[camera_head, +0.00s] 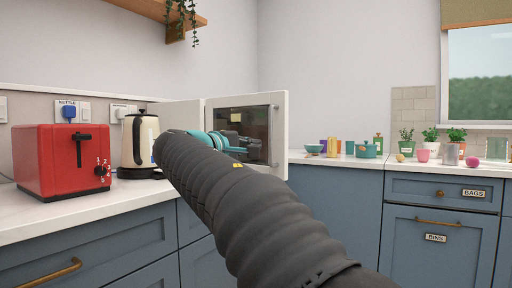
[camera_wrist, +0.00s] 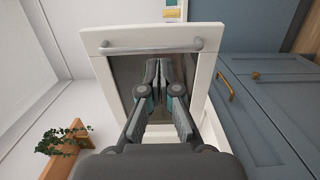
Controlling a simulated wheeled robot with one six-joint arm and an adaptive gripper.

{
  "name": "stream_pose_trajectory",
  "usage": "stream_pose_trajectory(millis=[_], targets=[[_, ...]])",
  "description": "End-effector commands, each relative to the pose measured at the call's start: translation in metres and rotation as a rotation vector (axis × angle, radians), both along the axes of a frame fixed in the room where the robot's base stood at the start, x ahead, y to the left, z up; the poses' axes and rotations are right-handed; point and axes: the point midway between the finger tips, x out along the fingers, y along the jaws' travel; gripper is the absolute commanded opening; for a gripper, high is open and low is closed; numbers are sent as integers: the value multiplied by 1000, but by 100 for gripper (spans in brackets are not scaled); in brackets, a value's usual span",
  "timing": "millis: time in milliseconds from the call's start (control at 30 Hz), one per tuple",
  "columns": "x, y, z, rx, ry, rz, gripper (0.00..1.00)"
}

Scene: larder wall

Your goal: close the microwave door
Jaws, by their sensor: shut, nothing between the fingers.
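The white microwave (camera_head: 178,113) stands on the counter in the corner, beyond the kettle. Its white-framed door (camera_head: 282,130) with dark glass appears to stand partly open, its right edge nearer me; the gap is largely hidden. A bar handle (camera_head: 273,135) runs down the right side of the door. In the wrist view the door (camera_wrist: 100,44) fills the middle, with the handle (camera_wrist: 150,47) across its top. My gripper (camera_head: 243,143) is shut and empty in front of the glass. The fingertips also show in the wrist view (camera_wrist: 167,68); I cannot tell whether they touch.
A red toaster (camera_head: 62,160) and a cream kettle (camera_head: 139,140) stand left of my arm. A wooden shelf with a hanging plant (camera_head: 181,14) is above. A teal pot (camera_head: 368,149), cups and several potted plants stand on the right counter. Blue cabinets (camera_head: 335,215) lie below.

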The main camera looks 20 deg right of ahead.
Motion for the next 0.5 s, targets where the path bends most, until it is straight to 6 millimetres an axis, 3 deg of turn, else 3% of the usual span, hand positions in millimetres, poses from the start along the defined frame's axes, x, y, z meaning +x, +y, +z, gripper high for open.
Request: stream_pose_trajectory(millis=[500], targets=[[49,-81,0,2,1,-2,0]])
